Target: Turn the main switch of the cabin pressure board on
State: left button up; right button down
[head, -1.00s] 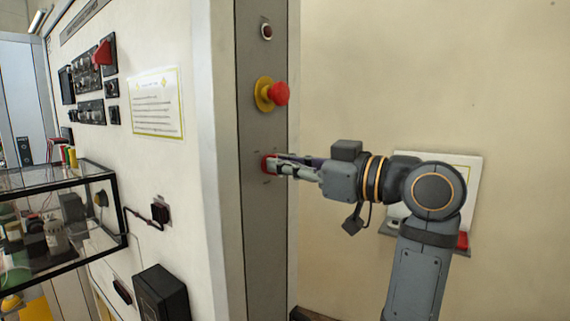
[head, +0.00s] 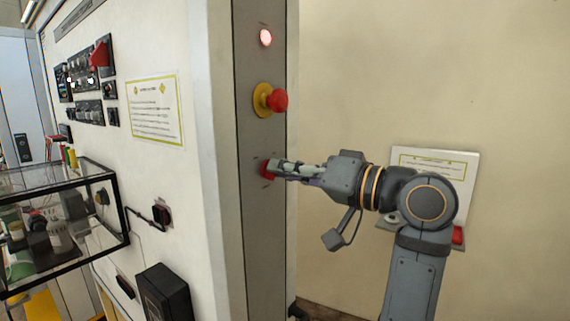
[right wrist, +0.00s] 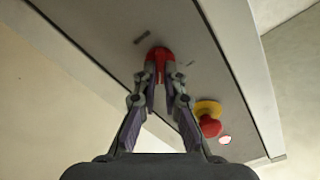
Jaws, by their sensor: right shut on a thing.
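The main switch (head: 265,169) is a red rotary knob on the grey side panel (head: 258,225) of the cabin pressure board. My right gripper (head: 273,169) is shut on this knob. The right wrist view shows the red knob (right wrist: 159,54) between the two fingertips (right wrist: 158,70). The fingers hide part of the knob. A round lamp (head: 265,37) at the top of the panel glows pinkish white; it also shows bright in the right wrist view (right wrist: 225,139). My left gripper is not in view.
A red mushroom button on a yellow base (head: 277,101) sticks out of the panel just above the knob. A glass case (head: 117,205) and a black box (head: 163,292) stand out from the white front at left. A wall lies behind my right arm.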

jog(key=shift+m, duration=0.7)
jog(key=c, duration=1.4)
grip_release()
jog(key=shift+c, duration=0.2)
jog(key=shift+d, duration=0.1)
jog(key=v, duration=1.2)
jog(key=shift+w, duration=0.15)
